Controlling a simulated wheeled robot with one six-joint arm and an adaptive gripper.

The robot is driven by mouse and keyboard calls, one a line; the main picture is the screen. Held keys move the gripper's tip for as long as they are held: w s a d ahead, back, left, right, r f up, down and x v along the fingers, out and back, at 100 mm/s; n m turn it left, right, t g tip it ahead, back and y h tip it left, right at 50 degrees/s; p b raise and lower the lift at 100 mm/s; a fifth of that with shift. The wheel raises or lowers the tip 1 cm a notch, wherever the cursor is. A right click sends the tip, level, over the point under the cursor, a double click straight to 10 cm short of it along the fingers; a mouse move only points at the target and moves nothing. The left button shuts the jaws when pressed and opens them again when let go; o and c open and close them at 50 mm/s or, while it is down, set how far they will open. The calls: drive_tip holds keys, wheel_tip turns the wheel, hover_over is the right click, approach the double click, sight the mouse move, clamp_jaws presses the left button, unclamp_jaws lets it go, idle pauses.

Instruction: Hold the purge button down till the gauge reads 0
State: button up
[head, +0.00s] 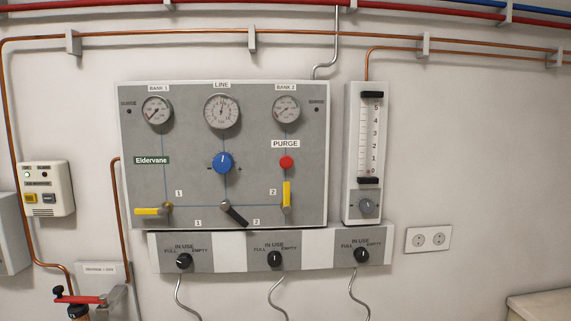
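The purge button is a round red button (286,162) on the grey panel (190,185), below the PURGE label (285,144). Nothing touches it. Three round gauges sit along the panel's top: bank 1 (157,111), line (221,111) and bank 2 (286,109). The line gauge's needle points roughly upward; the small numbers are too blurred to read. I cannot tell from the view which gauge the task means. My gripper is not in view.
A blue knob (222,163), two yellow levers (149,211) (287,194) and a black lever (236,214) share the panel. A flow tube (371,140) stands to its right, and three black-knob switches sit below. A red-handled valve (80,299) is at lower left.

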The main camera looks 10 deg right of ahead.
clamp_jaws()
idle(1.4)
